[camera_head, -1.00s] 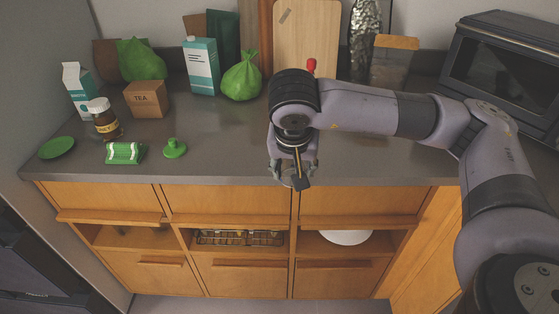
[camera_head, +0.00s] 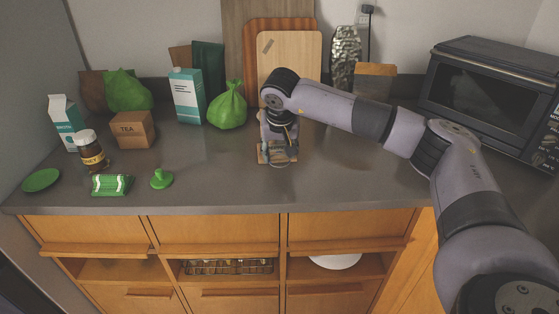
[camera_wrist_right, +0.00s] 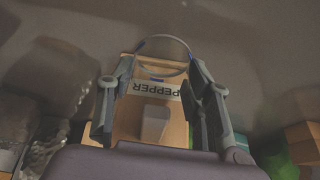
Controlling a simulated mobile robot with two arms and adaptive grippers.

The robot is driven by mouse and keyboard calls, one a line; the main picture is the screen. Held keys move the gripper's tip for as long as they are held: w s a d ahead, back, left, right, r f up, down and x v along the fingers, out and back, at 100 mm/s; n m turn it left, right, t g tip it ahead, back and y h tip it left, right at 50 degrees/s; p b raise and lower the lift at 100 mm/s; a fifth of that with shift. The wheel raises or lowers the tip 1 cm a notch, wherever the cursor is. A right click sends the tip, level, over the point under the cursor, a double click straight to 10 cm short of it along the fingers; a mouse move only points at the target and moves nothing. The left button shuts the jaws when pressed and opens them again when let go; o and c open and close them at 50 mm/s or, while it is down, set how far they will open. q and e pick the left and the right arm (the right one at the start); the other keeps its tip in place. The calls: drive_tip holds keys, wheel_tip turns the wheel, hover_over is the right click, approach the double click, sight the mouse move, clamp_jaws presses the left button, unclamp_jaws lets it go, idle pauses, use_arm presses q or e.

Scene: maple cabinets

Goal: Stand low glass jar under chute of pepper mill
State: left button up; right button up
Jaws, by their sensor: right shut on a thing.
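My right gripper (camera_head: 277,157) is shut on the low glass jar (camera_head: 281,164), a clear jar of which mostly the rim shows. In the right wrist view the jar's round rim (camera_wrist_right: 163,76) lies between the fingertips of my right gripper (camera_wrist_right: 160,66). The pepper mill (camera_wrist_right: 122,118) is a wooden piece with a white "PEPPER" label, upside down in that view, and a grey-brown block. In the head view only parts of its wooden base (camera_head: 263,157) show; my arm hides the rest. The jar is at its front edge. I cannot tell whether it rests on the base or is under the chute.
A green bag (camera_head: 227,106), a teal carton (camera_head: 187,96) and a tea box (camera_head: 132,130) stand to the left. A green knobbed lid (camera_head: 162,179) lies nearer the front. A toaster oven (camera_head: 490,95) stands right. The counter (camera_head: 360,185) is clear at front right.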

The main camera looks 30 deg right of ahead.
sight(280, 160)
drive_tip(key=shift+f+b, duration=1.65)
drive_tip(key=shift+f, duration=0.2)
drive_tip(key=shift+r, duration=0.1)
drive_tip(key=o, duration=1.3)
drive_tip(key=shift+c, duration=0.2)
drive_tip(key=shift+r, duration=0.15)
drive_tip(key=v, duration=1.1)
drive_tip(key=shift+s+a+r, duration=0.15)
drive_tip(key=shift+r, duration=0.2)
